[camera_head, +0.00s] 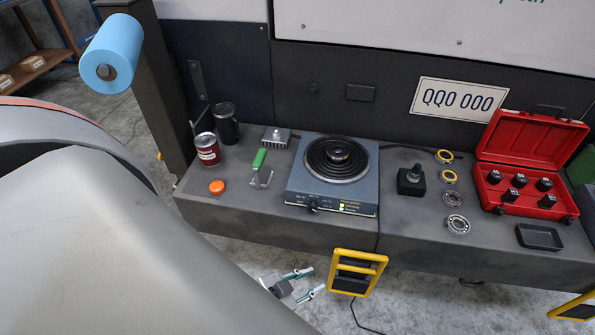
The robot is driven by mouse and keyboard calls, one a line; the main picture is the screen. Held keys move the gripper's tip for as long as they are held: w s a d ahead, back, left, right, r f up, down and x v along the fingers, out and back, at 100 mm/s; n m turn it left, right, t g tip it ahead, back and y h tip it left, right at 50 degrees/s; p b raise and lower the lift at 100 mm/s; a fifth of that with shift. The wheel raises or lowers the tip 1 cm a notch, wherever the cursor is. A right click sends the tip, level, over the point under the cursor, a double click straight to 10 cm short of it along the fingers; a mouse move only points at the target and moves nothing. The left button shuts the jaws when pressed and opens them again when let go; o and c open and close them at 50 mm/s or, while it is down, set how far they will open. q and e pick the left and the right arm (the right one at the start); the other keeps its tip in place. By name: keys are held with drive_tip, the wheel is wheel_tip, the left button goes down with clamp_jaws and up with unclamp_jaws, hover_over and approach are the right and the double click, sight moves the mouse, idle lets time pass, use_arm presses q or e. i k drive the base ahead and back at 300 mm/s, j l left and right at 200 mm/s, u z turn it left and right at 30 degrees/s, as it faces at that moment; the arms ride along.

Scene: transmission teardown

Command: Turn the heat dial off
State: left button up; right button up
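The heat dial (312,205) is a small black knob on the front panel of the blue-grey hot plate (300,185). Small lit yellow-green lights show on the panel to the right of the dial. The hot plate has a round black coil with a dark round part at its centre. My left gripper (315,280) is below the dial, in front of the bench edge. Its two fingers are spread apart with nothing between them, and it does not touch the hot plate. My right gripper is not in view. The dial's exact pointer angle is too small to read.
The dark bench (400,238) holds a green-handled tool (259,160), an orange button (217,187), cans at left, a black block (411,181), several rings and an open red case (525,150). A yellow-framed step (357,272) stands right of my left gripper.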

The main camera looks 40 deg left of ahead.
sight(312, 206)
drive_tip(key=i+l+u, duration=0.1)
drive_tip(key=l+u, duration=1.1)
drive_tip(key=l, duration=0.15)
drive_tip(key=l+u, duration=0.35)
drive_tip(key=l, duration=0.15)
